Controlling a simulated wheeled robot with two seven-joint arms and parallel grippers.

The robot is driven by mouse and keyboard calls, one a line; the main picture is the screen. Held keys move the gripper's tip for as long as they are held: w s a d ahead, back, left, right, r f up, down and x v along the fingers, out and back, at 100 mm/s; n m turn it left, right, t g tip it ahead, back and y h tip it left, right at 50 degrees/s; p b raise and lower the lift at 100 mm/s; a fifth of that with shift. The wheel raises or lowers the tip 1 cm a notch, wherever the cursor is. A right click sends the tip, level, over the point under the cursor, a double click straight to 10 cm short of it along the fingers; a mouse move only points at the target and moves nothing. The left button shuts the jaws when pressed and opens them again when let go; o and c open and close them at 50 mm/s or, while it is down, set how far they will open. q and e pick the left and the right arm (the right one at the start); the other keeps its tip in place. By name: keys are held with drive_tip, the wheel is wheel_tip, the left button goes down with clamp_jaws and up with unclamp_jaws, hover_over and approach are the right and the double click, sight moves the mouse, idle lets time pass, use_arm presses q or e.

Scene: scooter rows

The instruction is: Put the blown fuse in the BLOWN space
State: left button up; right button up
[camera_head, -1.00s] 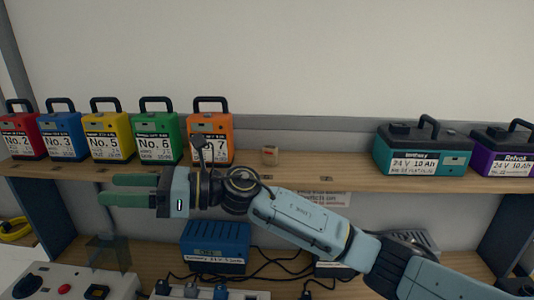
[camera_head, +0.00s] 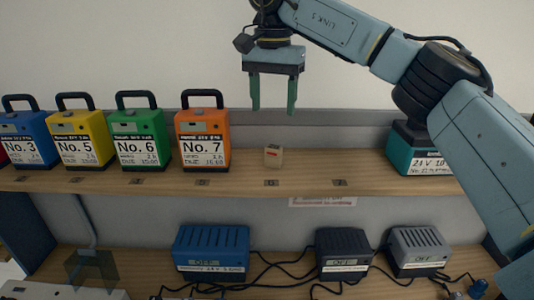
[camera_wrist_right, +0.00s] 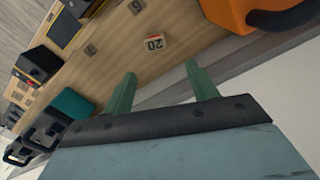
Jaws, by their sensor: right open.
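A small beige block (camera_head: 273,156) with an orange-red label stands on the upper shelf, right of the orange No. 7 case. The right wrist view shows the same block (camera_wrist_right: 154,43) with "20" on its face; it looks like the fuse, but I cannot tell whether it is blown. My right gripper (camera_head: 274,112) points down above the block, open and empty, with its fingers apart and not touching it. In the right wrist view its fingertips (camera_wrist_right: 161,70) lie just below the block. No space marked BLOWN can be made out. My left gripper is out of view.
The orange No. 7 case (camera_head: 202,138) stands close left of the block, with green, yellow and blue cases beyond. A teal battery (camera_head: 403,160) is at the right, partly behind my right arm. Chargers, including a blue one (camera_head: 211,250), and cables occupy the lower shelf.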

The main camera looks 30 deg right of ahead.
sight(274, 147)
drive_tip(key=s+f, duration=0.2)
drive_tip(key=shift+s+f, duration=0.1)
drive_tip(key=shift+f, duration=0.3)
drive_tip(key=shift+w+f, duration=0.25)
drive_tip(key=shift+f, duration=0.3)
drive_tip(key=shift+w+f, duration=0.2)
drive_tip(key=shift+f, duration=0.35)
drive_tip(key=shift+w+f, duration=0.1)
drive_tip(key=shift+f, duration=0.1)
drive_tip(key=shift+a+f, duration=0.1)
drive_tip(key=shift+f, duration=0.3)
wheel_tip(274, 147, down, 4)
drive_tip(key=shift+a+f+p, duration=0.1)
drive_tip(key=shift+p, duration=0.3)
drive_tip(key=shift+c, duration=1.4)
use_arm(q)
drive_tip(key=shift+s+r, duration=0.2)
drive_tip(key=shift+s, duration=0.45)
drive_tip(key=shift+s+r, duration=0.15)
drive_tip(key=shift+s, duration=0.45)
use_arm(e)
drive_tip(key=c, duration=0.9)
